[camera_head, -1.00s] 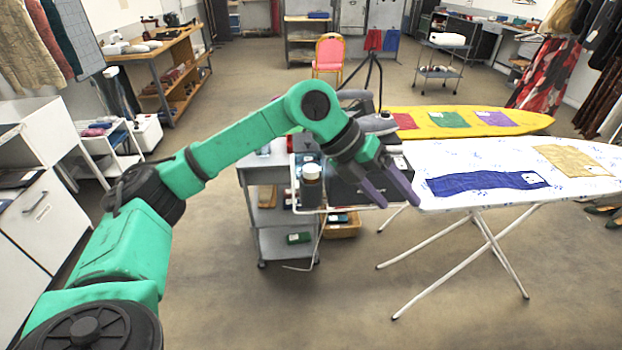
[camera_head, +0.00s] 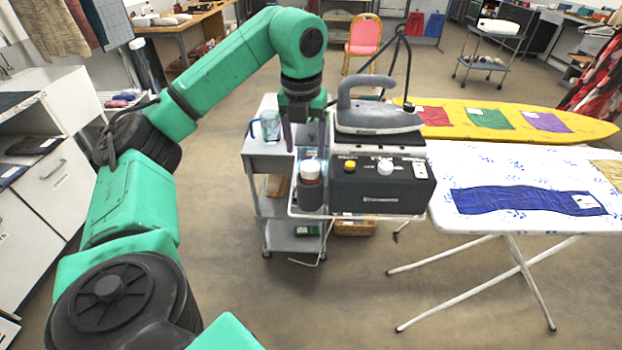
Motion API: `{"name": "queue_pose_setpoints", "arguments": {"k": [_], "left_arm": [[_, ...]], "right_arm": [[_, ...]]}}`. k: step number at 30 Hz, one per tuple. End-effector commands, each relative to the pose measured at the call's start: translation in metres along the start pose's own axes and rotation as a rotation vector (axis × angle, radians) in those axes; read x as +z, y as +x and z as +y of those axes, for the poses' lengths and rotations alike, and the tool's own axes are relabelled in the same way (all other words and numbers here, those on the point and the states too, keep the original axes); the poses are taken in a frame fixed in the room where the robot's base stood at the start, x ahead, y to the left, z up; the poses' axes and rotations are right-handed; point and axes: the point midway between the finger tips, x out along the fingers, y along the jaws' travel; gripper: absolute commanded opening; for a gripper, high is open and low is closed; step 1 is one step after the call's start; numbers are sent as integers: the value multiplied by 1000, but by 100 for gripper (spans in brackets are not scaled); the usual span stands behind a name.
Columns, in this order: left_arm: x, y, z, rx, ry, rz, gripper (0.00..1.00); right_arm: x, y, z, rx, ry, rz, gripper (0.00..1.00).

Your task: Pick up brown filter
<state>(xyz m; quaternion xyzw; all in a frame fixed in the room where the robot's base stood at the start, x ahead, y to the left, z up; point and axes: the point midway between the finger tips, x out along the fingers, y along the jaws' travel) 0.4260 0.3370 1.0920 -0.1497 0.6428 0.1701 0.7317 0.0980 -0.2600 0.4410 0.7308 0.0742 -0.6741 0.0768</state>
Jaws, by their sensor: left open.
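I cannot tell the exact depth gap to the cap. My right gripper is out of view.
The black iron station (camera_head: 385,198) with a grey iron (camera_head: 378,117) on top is close on the right. A glass mug (camera_head: 270,125) stands on the grey cart (camera_head: 265,147) to the left. The white ironing board (camera_head: 500,221) extends to the right. Open floor lies in front.

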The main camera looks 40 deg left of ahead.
Motion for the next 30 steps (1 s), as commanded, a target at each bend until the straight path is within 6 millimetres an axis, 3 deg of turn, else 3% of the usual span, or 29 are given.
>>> {"name": "queue_pose_setpoints", "arguments": {"k": [2, 5, 12, 19, 20, 25, 30], "left_arm": [[0, 11, 0, 1, 1, 1, 70], [0, 22, -1, -1, 2, 1, 70], [0, 64, -3, -1, 3, 1, 70], [1, 72, -3, -3, 3, -2, 70], [1, 72, -3, -3, 3, -2, 66], [1, 71, -3, -3, 3, -2, 1], [1, 71, -3, -4, 3, -2, 0]], "right_arm": [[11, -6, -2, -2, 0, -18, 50], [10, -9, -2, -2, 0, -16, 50], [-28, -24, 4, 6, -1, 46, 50], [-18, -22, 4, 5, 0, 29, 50], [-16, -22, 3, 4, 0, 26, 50], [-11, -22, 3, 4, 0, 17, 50], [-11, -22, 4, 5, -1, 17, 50]]}}
